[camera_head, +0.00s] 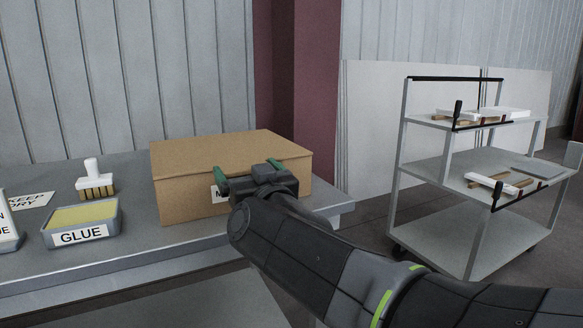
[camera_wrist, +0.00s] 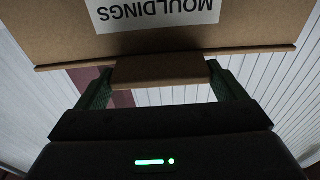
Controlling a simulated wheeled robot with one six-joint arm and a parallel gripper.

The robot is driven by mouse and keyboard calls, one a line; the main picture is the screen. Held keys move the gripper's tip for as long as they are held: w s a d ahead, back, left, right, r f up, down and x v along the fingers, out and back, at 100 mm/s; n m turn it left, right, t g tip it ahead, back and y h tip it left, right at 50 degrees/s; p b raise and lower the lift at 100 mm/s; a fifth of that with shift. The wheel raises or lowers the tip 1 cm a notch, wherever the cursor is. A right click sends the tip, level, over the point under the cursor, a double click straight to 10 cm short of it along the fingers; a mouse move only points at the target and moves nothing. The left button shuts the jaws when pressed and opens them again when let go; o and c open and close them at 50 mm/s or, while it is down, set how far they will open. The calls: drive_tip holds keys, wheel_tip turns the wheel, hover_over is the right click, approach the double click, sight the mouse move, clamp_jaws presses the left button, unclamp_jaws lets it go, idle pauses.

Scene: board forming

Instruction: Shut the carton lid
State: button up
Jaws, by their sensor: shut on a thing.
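The brown cardboard carton (camera_head: 185,200) stands on the bench in the head view. Its lid (camera_head: 225,150) lies over the top and looks flat or nearly so; any small gap at the front is hard to tell. In the wrist view the carton's front (camera_wrist: 60,30) shows a white label reading MOULDINGS, upside down. A cardboard tab (camera_wrist: 160,73) at the lid's edge sits between the green fingers of my gripper (camera_head: 248,170). The gripper is shut on this tab at the carton's front upper edge and partly hides the label in the head view.
A grey glue tray (camera_head: 80,234) and a white-handled brush (camera_head: 94,180) are on the bench (camera_head: 130,255) left of the carton. A KEEP DRY card (camera_head: 28,200) lies farther left. A grey shelf trolley (camera_head: 450,165) with several pieces stands to the right, apart from the bench.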

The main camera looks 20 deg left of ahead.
drive_tip(key=o, duration=1.1)
drive_tip(key=p+v, duration=0.6)
drive_tip(key=v, duration=0.7)
drive_tip(key=shift+s+d, duration=0.25)
drive_tip(key=shift+d, duration=0.1)
drive_tip(key=shift+w+a+f, duration=0.1)
drive_tip(key=shift+f, duration=0.05)
